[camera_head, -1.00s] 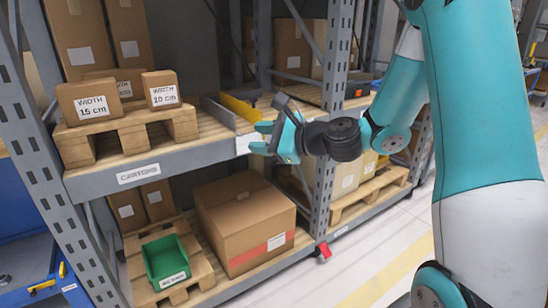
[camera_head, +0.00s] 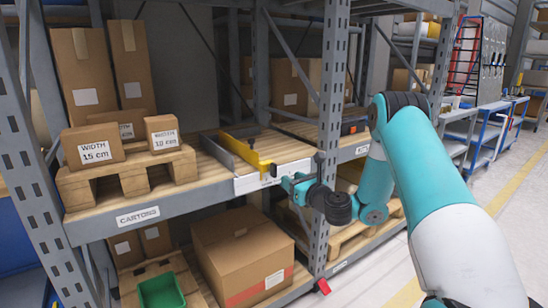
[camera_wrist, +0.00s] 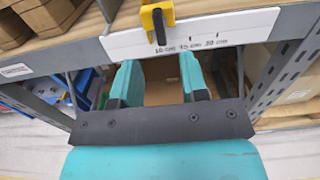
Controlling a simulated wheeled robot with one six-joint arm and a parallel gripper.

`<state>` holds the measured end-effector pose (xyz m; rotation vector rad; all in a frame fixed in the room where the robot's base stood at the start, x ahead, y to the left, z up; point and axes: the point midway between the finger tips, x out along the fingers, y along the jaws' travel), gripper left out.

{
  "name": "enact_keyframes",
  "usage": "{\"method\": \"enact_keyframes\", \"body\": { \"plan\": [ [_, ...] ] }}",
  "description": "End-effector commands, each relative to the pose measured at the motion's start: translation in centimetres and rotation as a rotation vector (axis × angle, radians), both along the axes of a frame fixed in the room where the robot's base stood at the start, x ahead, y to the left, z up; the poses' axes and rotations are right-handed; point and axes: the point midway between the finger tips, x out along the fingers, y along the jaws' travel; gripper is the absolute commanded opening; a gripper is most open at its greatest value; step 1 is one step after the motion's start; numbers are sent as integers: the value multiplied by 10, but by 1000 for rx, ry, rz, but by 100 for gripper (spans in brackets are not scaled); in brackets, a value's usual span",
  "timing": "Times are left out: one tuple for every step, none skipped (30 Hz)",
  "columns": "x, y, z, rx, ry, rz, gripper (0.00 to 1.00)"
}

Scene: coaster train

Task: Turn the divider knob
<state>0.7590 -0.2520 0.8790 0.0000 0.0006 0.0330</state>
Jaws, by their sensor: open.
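The yellow divider (camera_head: 250,150) stands on the wooden shelf next to a grey upright plate (camera_head: 226,152). A small dark knob-like part (camera_head: 251,142) shows by it. In the wrist view the yellow end of the divider (camera_wrist: 148,18) overhangs the white scale strip (camera_wrist: 185,36), near its 10 cm mark, with a black part (camera_wrist: 160,27) in front. My gripper (camera_head: 291,181) is open and empty, in front of the shelf edge. Its teal fingers in the wrist view (camera_wrist: 160,77) lie below the strip, apart from the divider.
Boxes marked 15 cm (camera_head: 95,151) and 10 cm (camera_head: 163,139) stand on a small pallet (camera_head: 73,187) at the left. A rack post (camera_head: 331,120) stands close right of my gripper. A large carton (camera_head: 240,265) and green bin (camera_head: 160,292) are below.

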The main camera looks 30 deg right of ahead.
Motion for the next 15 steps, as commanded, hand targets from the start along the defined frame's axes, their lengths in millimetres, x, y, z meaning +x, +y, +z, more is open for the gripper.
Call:
{"method": "enact_keyframes", "body": {
  "plan": [
    [7,1,8,1,0,2,40],
    [10,1,8,0,1,2,40],
    [15,2,8,0,1,3,40],
    [17,2,8,2,1,2,40],
    [18,1,8,2,1,1,40],
    [21,0,8,2,1,1,40],
    [22,0,8,2,1,1,40],
    [24,0,8,2,1,1,40],
    [26,0,8,2,1,1,40],
    [27,-1,8,2,1,1,40],
    [29,-1,8,2,1,0,40],
    [31,-1,8,2,1,0,40],
    [32,-1,8,2,1,1,40],
    [33,-1,8,2,1,1,40],
    [35,0,8,2,1,1,40]
  ]
}}
